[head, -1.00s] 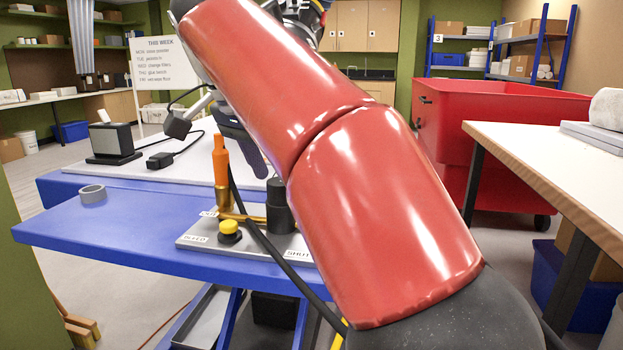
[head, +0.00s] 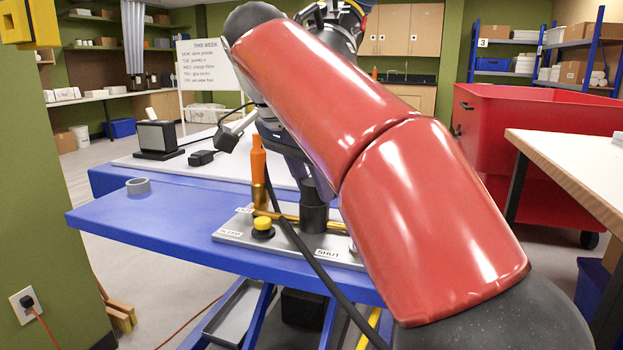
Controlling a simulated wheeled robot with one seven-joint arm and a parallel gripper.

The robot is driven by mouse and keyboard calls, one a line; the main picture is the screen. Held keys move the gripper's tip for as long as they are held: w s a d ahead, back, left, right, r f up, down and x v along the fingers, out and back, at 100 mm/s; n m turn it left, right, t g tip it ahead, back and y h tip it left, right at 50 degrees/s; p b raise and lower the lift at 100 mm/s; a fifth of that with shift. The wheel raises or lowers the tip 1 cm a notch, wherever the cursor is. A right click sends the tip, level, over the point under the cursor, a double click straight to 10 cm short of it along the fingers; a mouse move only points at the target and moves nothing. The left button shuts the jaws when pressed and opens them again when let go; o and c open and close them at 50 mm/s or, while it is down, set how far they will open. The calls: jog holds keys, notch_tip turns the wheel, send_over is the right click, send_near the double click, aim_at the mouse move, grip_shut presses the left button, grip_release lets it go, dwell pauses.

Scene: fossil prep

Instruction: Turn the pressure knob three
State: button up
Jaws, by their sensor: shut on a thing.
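A grey panel (head: 232,234) lies on the blue table, with labels including one reading SHUT (head: 328,253). On it stand an upright orange-handled tool or fitting (head: 258,165), a yellow button (head: 262,224) and a black cylindrical knob body (head: 314,216). A brass tube runs between the fittings. My gripper (head: 312,188) is partly hidden behind my red arm. It points down at the top of the black knob body and appears shut on it. The fingertips and any dial marks are hard to make out.
A black hose (head: 300,245) crosses the panel's front. A red bin (head: 530,130) and a white-topped table (head: 570,150) stand right. The table's left front is clear.

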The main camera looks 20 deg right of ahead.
jog(key=shift+n, duration=0.3)
jog(key=n+t, duration=0.1)
jog(key=n, duration=0.1)
jog(key=n+y, duration=0.1)
jog(key=n, duration=0.2)
jog(key=shift+s+t+b, duration=0.15)
jog(key=shift+t+b, duration=0.15)
jog(key=shift+t, duration=0.1)
jog(key=n+y, duration=0.1)
jog(key=n, duration=0.1)
jog(key=n+t+y, duration=0.1)
jog(key=n, duration=0.2)
jog(key=shift+d+r+n+p, duration=0.1)
jog(key=shift+d+n+p, duration=0.05)
jog(key=shift+n+p, duration=0.15)
jog(key=n+y, duration=0.2)
jog(key=n, duration=0.3)
jog(key=shift+d+n, duration=0.15)
jog(key=shift+n, duration=0.15)
jog(key=n+y, duration=0.1)
jog(key=n, duration=0.2)
jog(key=n+g+y, duration=0.1)
jog(key=n, duration=0.1)
jog(key=shift+d+n, duration=0.15)
jog(key=shift+n, duration=0.25)
jog(key=shift+y, duration=0.3)
jog(key=o, duration=1)
